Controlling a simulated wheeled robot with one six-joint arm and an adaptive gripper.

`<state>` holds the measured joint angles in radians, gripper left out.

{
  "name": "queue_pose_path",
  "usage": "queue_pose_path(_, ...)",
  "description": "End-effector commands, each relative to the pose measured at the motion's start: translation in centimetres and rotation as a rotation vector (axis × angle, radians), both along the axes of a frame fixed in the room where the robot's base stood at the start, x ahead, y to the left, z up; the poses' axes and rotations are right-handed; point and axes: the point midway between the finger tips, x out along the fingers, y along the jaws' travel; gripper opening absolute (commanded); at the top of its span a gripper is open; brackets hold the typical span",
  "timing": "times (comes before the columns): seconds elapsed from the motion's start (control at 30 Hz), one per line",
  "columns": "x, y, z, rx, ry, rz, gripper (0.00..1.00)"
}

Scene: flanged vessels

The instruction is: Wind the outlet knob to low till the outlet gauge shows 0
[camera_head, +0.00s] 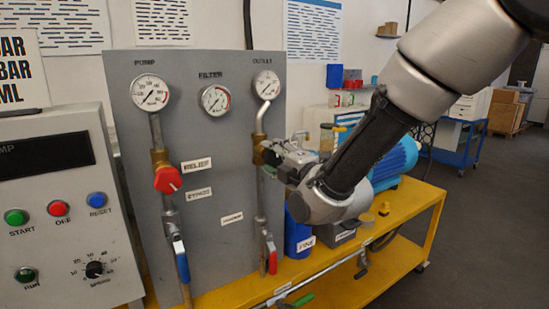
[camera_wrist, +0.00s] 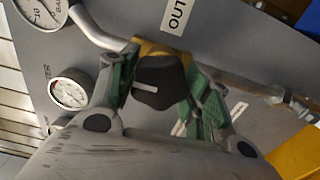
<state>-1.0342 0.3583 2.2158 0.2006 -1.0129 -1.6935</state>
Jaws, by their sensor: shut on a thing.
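The outlet gauge (camera_head: 267,84) is a round white dial under the OUTLET label, at the top right of the grey panel. Its thin needle seems to point down-left, but the exact reading is too small to tell. In the wrist view the outlet gauge (camera_wrist: 42,10) is cut off at the top left corner. The outlet knob (camera_wrist: 160,82) is dark with a white mark line and sits on a brass valve body. My gripper (camera_wrist: 165,90) is shut on it, green-padded fingers on both sides.
The pump gauge (camera_head: 150,92) and filter gauge (camera_head: 216,99) are to the left. A red relief knob (camera_head: 168,180) and blue (camera_head: 182,264) and red (camera_head: 271,254) lever handles are on the pipes. A control box (camera_head: 60,200) stands left; a blue motor (camera_head: 395,163) sits on the yellow bench.

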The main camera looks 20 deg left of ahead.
Motion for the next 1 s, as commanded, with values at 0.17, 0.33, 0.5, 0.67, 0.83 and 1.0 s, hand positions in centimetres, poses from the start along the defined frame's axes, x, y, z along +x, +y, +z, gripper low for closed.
queue_pose_path(0.17,0.0,-0.1,-0.2,-0.004,0.003,-0.001,0.71)
queue_pose_path(0.33,0.0,-0.1,-0.1,-0.002,0.002,-0.001,0.71)
queue_pose_path(0.5,-0.2,-0.2,-0.1,-0.002,0.001,0.000,0.71)
queue_pose_path(0.67,-1.6,-1.8,0.0,-0.002,0.001,0.001,0.71)
queue_pose_path(0.83,-4.1,-4.8,0.0,-0.002,0.002,0.001,0.71)
queue_pose_path(1.0,-6.3,-7.4,-0.1,-0.003,0.003,0.001,0.71)
